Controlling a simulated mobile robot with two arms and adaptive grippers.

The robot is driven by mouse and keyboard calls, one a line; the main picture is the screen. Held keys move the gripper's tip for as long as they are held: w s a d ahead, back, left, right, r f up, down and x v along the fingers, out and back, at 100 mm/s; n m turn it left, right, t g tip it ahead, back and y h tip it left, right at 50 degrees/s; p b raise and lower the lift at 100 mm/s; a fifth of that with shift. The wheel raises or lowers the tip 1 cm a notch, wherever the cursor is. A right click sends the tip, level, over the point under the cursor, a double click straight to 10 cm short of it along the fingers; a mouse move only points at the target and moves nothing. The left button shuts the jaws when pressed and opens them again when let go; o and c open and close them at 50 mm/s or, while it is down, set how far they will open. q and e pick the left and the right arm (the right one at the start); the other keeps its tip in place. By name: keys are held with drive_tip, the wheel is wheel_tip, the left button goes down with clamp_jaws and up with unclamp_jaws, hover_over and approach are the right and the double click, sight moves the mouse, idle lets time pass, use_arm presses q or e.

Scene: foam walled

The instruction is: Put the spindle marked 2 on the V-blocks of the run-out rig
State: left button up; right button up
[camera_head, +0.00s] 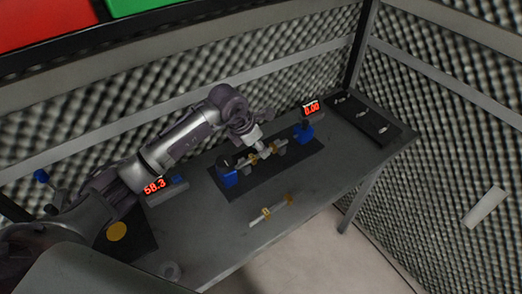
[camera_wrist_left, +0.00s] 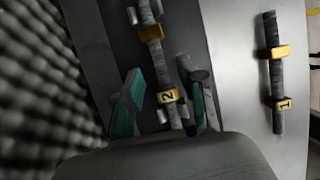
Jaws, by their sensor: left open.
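The spindle marked 2 (camera_wrist_left: 160,66) has a dark shaft and yellow collars. It lies across the middle of the run-out rig (camera_head: 230,193), a dark plate with blue posts near its two ends. In the head view the spindle (camera_head: 268,152) appears to lie in grey V-blocks; full seating is hard to tell. My left gripper (camera_head: 262,150) is over it, with its open teal fingers (camera_wrist_left: 162,104) on either side of the shaft near the numbered collar. The spindle marked 1 (camera_wrist_left: 276,75) lies apart on the table, in front of the rig (camera_head: 270,212). My right gripper is not in view.
A red readout (camera_head: 156,186) shows 58.3 left of the rig; another (camera_head: 311,108) shows 0.00 behind it. A dark tray (camera_head: 370,126) with small pieces is at the back right. A yellow disc (camera_head: 117,231) and a grey ring (camera_head: 170,270) are front left. Foam walls stand behind.

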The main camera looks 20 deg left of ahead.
use_arm(q)
drive_tip(key=b+v, duration=0.2)
drive_tip(key=v, duration=0.7)
drive_tip(key=shift+s+r, duration=0.2)
drive_tip(key=shift+r, duration=0.1)
drive_tip(key=shift+a, duration=0.1)
idle(0.6)
